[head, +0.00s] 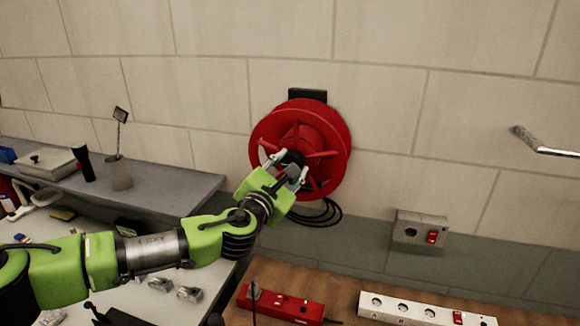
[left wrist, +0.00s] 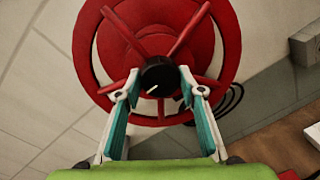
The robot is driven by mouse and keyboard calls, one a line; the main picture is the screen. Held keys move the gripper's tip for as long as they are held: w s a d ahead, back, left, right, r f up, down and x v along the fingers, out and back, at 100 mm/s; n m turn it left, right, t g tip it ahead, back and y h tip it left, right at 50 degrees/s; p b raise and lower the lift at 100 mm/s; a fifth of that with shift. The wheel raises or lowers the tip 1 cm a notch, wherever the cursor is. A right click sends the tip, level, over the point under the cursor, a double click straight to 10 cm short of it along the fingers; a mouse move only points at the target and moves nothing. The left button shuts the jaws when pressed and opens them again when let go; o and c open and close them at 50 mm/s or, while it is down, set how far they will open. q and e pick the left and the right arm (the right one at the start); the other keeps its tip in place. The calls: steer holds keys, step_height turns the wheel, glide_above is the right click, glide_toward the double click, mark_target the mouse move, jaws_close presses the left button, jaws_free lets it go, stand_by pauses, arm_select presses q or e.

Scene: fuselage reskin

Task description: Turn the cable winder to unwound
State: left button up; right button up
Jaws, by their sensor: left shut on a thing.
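The red cable winder (head: 333,128) is mounted on the wall in the middle of the head view. It also fills the top of the left wrist view (left wrist: 229,40), where its spokes meet at a black hub knob (left wrist: 158,77) with a white pointer mark. My left gripper (head: 284,166) is at the front of the winder. In the left wrist view its two fingertips (left wrist: 159,84) sit on either side of the black knob and are shut on it. Black cable (head: 322,213) hangs in loops below the winder. My right gripper is not in view.
A wall box with a red switch (head: 421,231) is right of the winder. A red power strip (head: 283,305) and a white socket strip (head: 425,311) lie on the wooden bench below. A grey shelf (head: 160,196) with a cup (head: 117,175) is at left. A metal handle (head: 543,143) sticks out at right.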

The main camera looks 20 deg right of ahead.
arm_select(q)
steer(key=shift+f, duration=0.15)
steer(key=o, duration=1.1)
steer(key=v, duration=1.2)
steer(key=shift+f, duration=0.1)
